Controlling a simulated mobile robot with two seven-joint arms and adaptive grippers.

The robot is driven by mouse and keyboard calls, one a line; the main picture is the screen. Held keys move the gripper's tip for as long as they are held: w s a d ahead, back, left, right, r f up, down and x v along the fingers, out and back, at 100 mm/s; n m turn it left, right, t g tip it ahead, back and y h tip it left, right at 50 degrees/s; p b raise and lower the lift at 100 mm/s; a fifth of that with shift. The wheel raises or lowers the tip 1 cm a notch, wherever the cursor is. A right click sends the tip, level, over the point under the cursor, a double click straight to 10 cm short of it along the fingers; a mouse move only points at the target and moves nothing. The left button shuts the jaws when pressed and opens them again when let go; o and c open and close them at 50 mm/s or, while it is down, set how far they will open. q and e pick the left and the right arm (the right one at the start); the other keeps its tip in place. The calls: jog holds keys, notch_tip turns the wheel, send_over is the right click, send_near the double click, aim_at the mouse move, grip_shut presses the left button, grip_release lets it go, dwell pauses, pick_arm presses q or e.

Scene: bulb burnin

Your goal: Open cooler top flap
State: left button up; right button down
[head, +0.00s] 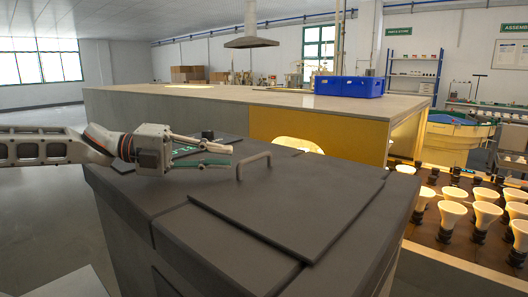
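The cooler (130,205) is a large dark grey box filling the lower middle of the head view. Its top flap (300,205) is a dark flat panel lying flush on the top, shut. A grey bar handle (254,160) stands up at the flap's far left part. My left gripper (231,156) comes in from the left above the cooler top. Its fingers are apart and point right at the handle, with the tips just short of it. Nothing is between the fingers. My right gripper is not in view.
A long counter with a pale top (235,97) and yellow side stands behind the cooler, with a blue bin (349,86) on it. At right, several bulbs (486,214) stand in rows on a low rack. Open floor (40,215) lies at left.

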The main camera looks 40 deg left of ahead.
aim_at(255, 158)
pick_arm(q)
jog(key=shift+w, duration=0.45)
jog(key=b+x, duration=0.1)
jog(key=x, duration=0.1)
jog(key=b+x, duration=0.1)
jog(key=x, duration=0.2)
jog(key=shift+w+d+f+b, duration=0.2)
jog(key=shift+d+f+b, duration=0.05)
jog(key=shift+f+b, duration=0.2)
jog(key=shift+w+d+r, duration=0.15)
jog(key=shift+w+d, duration=0.25)
jog(key=shift+d, duration=0.15)
jog(key=shift+w+d+r, duration=0.15)
jog(key=shift+r, duration=0.1)
grip_shut()
